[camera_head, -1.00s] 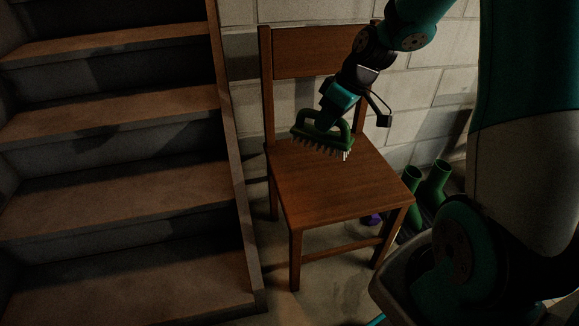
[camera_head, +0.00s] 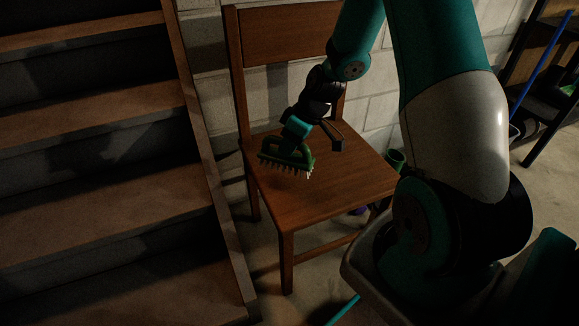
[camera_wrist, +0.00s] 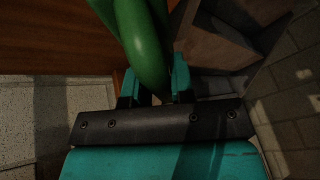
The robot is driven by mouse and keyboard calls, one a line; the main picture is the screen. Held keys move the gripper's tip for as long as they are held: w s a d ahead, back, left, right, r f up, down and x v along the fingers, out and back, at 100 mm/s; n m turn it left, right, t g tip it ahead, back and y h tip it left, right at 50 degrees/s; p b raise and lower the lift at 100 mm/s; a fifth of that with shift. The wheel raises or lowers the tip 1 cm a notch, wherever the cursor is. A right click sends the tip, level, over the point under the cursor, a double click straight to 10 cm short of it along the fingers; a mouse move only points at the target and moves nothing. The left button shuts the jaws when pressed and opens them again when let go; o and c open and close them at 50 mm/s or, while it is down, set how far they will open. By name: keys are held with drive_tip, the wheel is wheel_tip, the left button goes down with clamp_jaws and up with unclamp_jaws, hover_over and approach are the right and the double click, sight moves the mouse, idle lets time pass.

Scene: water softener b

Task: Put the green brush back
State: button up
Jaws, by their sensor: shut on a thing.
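The green brush (camera_head: 270,162) has a looped handle and pale bristles that point down. My gripper (camera_head: 289,143) is shut on the brush's handle and holds it over the left part of the wooden chair's seat (camera_head: 325,195). I cannot tell whether the bristles touch the seat. In the wrist view the green handle (camera_wrist: 140,40) runs between my gripper's fingers (camera_wrist: 154,88). The bristles are hidden there.
Wooden stairs (camera_head: 110,190) rise close to the left of the chair. A block wall stands behind the chair. A green boot (camera_head: 396,160) shows partly behind my arm. A dark shelf (camera_head: 555,90) with a blue pole stands at the right. Open floor lies before the shelf.

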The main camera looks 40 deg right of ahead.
sight(289, 161)
drive_tip(key=shift+f+b, duration=0.75)
drive_tip(key=shift+f, duration=1.95)
drive_tip(key=shift+f, duration=0.1)
drive_tip(key=shift+f, duration=0.15)
drive_tip(key=o, duration=0.9)
drive_tip(key=shift+r, duration=0.2)
